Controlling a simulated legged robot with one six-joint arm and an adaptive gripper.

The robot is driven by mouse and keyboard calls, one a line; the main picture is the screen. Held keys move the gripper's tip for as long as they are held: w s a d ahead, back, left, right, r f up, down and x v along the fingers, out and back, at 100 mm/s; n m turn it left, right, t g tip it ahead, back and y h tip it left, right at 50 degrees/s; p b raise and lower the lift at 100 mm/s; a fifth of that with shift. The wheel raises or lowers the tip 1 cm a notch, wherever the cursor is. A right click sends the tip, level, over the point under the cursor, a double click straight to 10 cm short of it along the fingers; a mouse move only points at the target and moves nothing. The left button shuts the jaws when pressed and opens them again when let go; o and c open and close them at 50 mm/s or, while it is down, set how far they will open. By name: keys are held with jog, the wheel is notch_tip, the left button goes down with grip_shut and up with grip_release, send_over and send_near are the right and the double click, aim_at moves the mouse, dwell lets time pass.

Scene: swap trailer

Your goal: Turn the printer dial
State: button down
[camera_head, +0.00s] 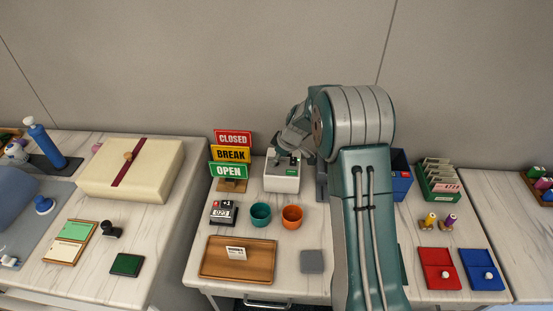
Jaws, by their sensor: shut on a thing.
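The printer (282,183) is a small white box with a dark upper part and a green label, at the back of the middle table. My gripper (287,158) reaches down onto the printer's top from the upper right. It is shut on what appears to be the printer dial, which the fingers largely hide. How far the dial is turned cannot be made out.
Stacked CLOSED, BREAK and OPEN signs (231,153) stand close left of the printer. A teal cup (260,214), an orange cup (292,216) and a counter (222,212) stand in front. A wooden tray (210,263) lies nearer. A blue bin (401,180) stands right, behind my arm.

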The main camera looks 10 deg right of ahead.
jog(key=m, duration=0.2)
jog(key=m+t+h, duration=0.1)
jog(key=m, duration=0.1)
jog(key=shift+s+a+f+m+h, duration=0.1)
jog(key=shift+s+m+h, duration=0.05)
jog(key=shift+m+h, duration=0.15)
jog(key=m+h, duration=0.1)
jog(key=m, duration=0.4)
jog(key=shift+a+t+h, duration=0.1)
jog(key=shift+t+h, duration=0.2)
jog(key=shift+h, duration=0.1)
jog(key=m+h, duration=0.2)
jog(key=m, duration=0.3)
jog(key=shift+a+f, duration=0.1)
jog(key=shift+a+m+g+h, duration=0.1)
jog(key=shift+m+g+h, duration=0.25)
jog(key=shift+m, duration=0.75)
jog(key=shift+m+g+h, duration=0.25)
jog(key=shift+m+h, duration=0.1)
jog(key=shift+m, duration=0.75)
jog(key=shift+c, duration=2.3)
grip_release()
jog(key=shift+a, duration=0.1)
